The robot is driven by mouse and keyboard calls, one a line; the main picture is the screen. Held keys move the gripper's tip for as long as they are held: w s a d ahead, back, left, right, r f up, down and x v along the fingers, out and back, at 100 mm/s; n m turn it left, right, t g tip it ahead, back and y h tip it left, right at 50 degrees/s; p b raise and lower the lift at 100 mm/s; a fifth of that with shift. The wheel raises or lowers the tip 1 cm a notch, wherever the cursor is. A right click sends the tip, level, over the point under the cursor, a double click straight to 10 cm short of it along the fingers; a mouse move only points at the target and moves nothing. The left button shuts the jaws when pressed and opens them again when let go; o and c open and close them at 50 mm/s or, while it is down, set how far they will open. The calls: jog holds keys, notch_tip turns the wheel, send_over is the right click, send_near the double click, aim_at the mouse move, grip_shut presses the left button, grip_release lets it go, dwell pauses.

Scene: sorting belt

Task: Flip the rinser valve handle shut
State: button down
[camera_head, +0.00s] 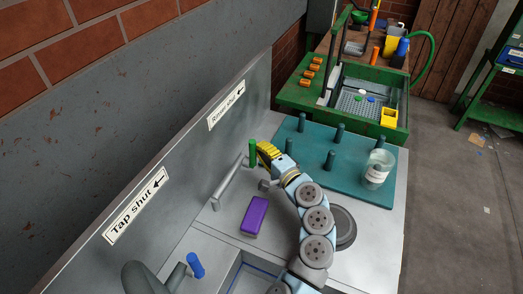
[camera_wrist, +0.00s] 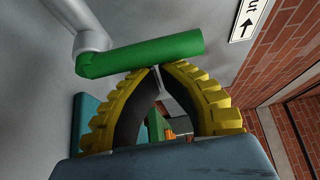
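The rinser valve handle is a green bar (camera_head: 252,153) that stands upright by the grey wall panel, at the far end of a grey pipe (camera_head: 231,182). The "Rinser shut" sign (camera_head: 227,105) is above it, with an arrow pointing left. My gripper (camera_head: 264,152), with yellow ribbed fingers, is just right of the handle. In the wrist view the handle (camera_wrist: 140,54) crosses just beyond the fingertips. The fingertips (camera_wrist: 157,68) meet with nothing between them. They are at the handle's side; I cannot tell whether they touch it.
A purple block (camera_head: 255,215) lies on the counter left of my arm. A teal peg board (camera_head: 295,140) with a clear jar (camera_head: 377,169) is at the right. A blue handle (camera_head: 196,265) and the "Tap shut" sign (camera_head: 137,205) are at the front left.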

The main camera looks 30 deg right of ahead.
jog(key=s+d, duration=0.1)
jog(key=s, duration=1.1)
jog(key=shift+d, duration=0.3)
